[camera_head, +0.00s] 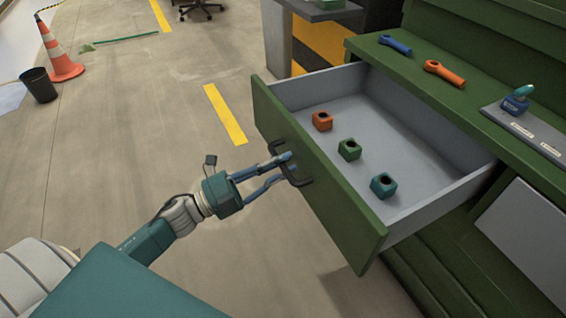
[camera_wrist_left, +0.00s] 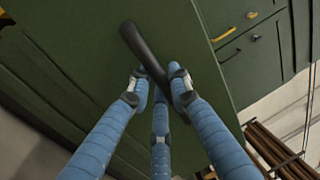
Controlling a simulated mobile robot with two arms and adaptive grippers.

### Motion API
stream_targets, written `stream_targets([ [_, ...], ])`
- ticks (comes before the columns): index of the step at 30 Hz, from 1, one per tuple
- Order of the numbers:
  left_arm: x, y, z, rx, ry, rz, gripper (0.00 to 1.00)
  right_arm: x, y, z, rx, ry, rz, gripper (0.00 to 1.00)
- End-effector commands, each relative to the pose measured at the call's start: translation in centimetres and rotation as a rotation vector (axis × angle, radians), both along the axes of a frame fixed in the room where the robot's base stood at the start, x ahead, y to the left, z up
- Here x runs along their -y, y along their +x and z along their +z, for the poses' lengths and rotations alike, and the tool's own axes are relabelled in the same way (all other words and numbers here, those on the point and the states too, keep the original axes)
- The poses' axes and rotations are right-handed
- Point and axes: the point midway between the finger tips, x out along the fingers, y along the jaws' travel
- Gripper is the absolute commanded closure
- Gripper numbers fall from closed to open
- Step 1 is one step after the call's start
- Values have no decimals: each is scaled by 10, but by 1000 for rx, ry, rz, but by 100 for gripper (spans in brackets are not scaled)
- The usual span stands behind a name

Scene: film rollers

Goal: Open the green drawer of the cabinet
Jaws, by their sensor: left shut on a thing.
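The green drawer (camera_head: 325,185) of the green cabinet (camera_head: 470,100) is pulled well out, with its grey inside (camera_head: 400,130) showing. Its dark handle (camera_head: 299,181) is on the drawer front, and it also shows in the left wrist view (camera_wrist_left: 143,52). My left gripper (camera_head: 283,168) is at the drawer front, its blue fingers shut on the handle. In the left wrist view the fingers (camera_wrist_left: 157,88) close around the lower part of the handle. My right gripper is not in view.
Blue (camera_head: 395,44) and orange (camera_head: 444,73) tools lie on the cabinet top. A traffic cone (camera_head: 62,55) and a black bin (camera_head: 39,86) stand far left. The floor left of the drawer is clear.

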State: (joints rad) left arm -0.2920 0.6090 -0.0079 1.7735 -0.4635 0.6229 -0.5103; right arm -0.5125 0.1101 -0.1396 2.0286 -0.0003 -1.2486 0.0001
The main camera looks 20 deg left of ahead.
Motion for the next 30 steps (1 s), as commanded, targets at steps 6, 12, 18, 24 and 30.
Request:
stream_targets([
  [6, 0, 0, 0, -1, 1, 0, 73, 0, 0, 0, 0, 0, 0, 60],
  [12, 0, 0, 0, -1, 1, 0, 63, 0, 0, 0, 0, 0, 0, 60],
  [18, -2, -2, -1, -1, 0, 0, 63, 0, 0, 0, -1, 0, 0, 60],
  [24, -19, -24, -8, -5, 0, 0, 63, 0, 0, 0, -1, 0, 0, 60],
  [30, -46, -59, -16, -7, 1, 2, 63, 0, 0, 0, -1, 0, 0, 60],
])
